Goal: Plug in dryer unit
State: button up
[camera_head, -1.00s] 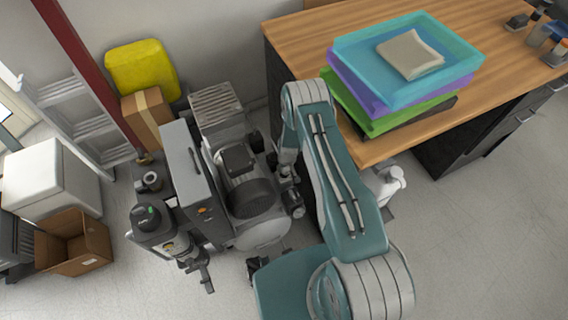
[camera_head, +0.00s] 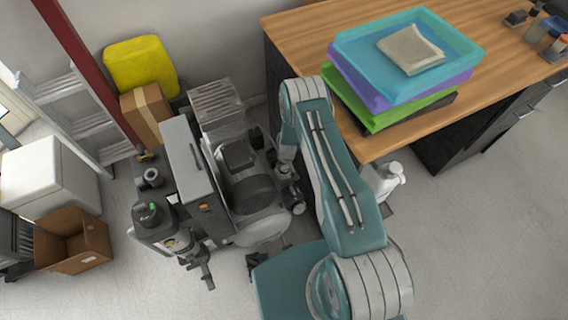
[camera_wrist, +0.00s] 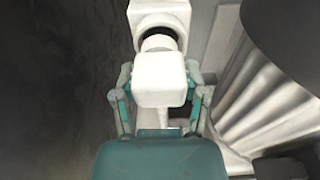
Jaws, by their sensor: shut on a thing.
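In the wrist view, my gripper (camera_wrist: 160,106) is shut on a white plug (camera_wrist: 159,84), with one teal-and-grey finger on each side. The plug's round front end lies at the dark round opening of a white socket (camera_wrist: 160,14) straight ahead. I cannot tell how deep the front end sits in the opening. In the head view, my gripper is hidden behind the machines and my arm. A grey machine with a tall cabinet (camera_head: 188,165) and a dark motor-like unit (camera_head: 250,190) stands left of my arm. I cannot tell which part is the dryer unit.
A wooden-topped bench (camera_head: 400,145) with stacked coloured trays (camera_head: 345,60) stands right of my arm. In the wrist view, a dark surface (camera_wrist: 55,90) is close on the left and a ribbed pale part (camera_wrist: 265,95) on the right. Open floor (camera_head: 470,240) lies at lower right.

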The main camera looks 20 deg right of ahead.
jog(key=shift+f, duration=0.2)
jog(key=shift+f, duration=0.65)
jog(key=o, duration=1.2)
jog(key=shift+o, duration=0.2)
jog(key=r, duration=0.4)
jog(key=s+r, duration=0.1)
jog(key=r, duration=0.6)
jog(key=shift+s+d+r, duration=0.15)
jog(key=shift+s+r, duration=0.2)
